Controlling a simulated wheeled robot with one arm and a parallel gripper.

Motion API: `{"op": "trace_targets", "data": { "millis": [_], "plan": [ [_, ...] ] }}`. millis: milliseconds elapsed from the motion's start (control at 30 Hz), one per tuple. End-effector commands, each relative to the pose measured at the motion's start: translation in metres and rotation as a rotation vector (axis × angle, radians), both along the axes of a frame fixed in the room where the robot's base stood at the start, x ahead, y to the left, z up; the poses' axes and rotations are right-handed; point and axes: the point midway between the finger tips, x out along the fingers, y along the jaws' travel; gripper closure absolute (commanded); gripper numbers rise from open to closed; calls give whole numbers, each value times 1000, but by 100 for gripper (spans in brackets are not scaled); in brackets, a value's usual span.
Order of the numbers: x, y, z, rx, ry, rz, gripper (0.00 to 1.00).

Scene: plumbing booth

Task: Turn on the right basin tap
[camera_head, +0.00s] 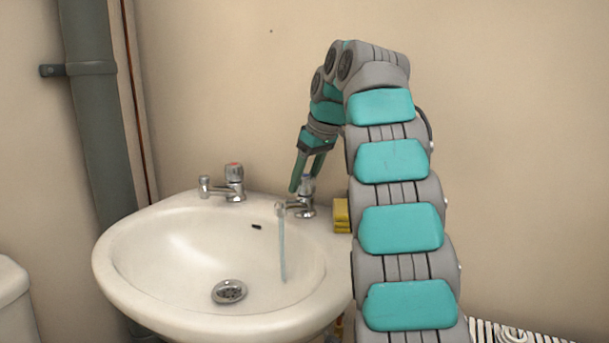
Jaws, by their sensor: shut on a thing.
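The white basin (122,263) has two chrome taps at its back rim. The left tap (233,183) has a red-marked top, and no water shows under its spout. The right tap (299,208) has a blue-marked handle (307,183), and a thin stream of water (283,250) runs from its spout into the bowl. My gripper (302,184) comes down from above and is shut on the right tap's handle. The fingers partly hide the handle.
A yellow block (341,215) sits on the basin's right rim, beside the right tap and partly behind my arm. A grey pipe (98,120) runs up the wall at left. A white fixture (12,298) stands at lower left. A striped item (510,333) lies at lower right.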

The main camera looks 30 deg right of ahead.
Motion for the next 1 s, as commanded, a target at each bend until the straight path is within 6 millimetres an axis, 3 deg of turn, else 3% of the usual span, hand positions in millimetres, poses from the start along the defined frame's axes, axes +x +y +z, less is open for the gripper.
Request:
{"op": "trace_targets", "data": {
  "millis": [300, 800, 833, 1000],
  "plan": [
    [0, 0, 1, -1, -1, 108, 96],
    [0, 1, 1, -1, -3, 126, 96],
    [0, 1, 1, -1, -3, 126, 40],
    [0, 0, 1, -1, -2, 125, 20]
  ]
}}
